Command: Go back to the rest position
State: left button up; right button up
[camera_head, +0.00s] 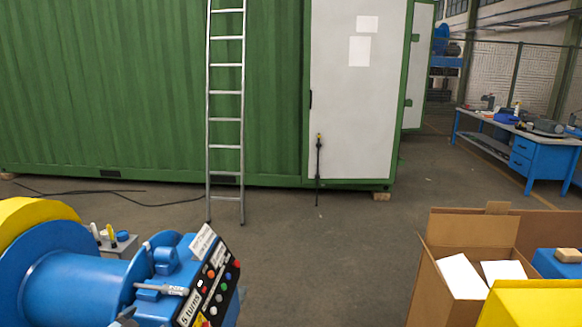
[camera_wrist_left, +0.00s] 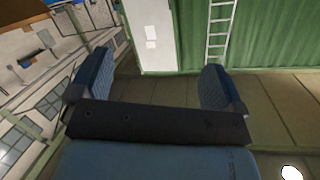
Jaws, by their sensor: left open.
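My left gripper (camera_wrist_left: 155,85) shows in the left wrist view with its two blue fingers wide apart. Nothing is between the fingers. Beyond them the wrist view shows the green container wall, its white door (camera_wrist_left: 152,35) and the ladder (camera_wrist_left: 220,30). The head view shows no gripper that I can make out. My right gripper is in neither view.
In the head view a blue machine with a button panel (camera_head: 212,285) stands at the lower left. An open cardboard box (camera_head: 440,290) is at the lower right. A ladder (camera_head: 226,145) leans on the green container (camera_head: 110,90). A blue workbench (camera_head: 540,165) stands right. The middle floor is clear.

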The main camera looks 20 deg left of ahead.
pick_arm(q)
jog(key=s+d+f+m+g+h, duration=0.25)
jog(key=s+d+f, duration=0.25)
jog(key=s+d, duration=0.6)
jog(key=s+d+f+m+g+h, duration=0.1)
jog(key=s+d+f+m+g, duration=0.2)
jog(key=s+d, duration=0.8)
jog(key=w+d+f+n, duration=0.1)
jog(key=d+n, duration=0.5)
jog(key=d, duration=1)
jog(key=shift+w+t+h, duration=0.35)
jog(key=shift+w+t, duration=0.1)
jog(key=shift+w, duration=0.15)
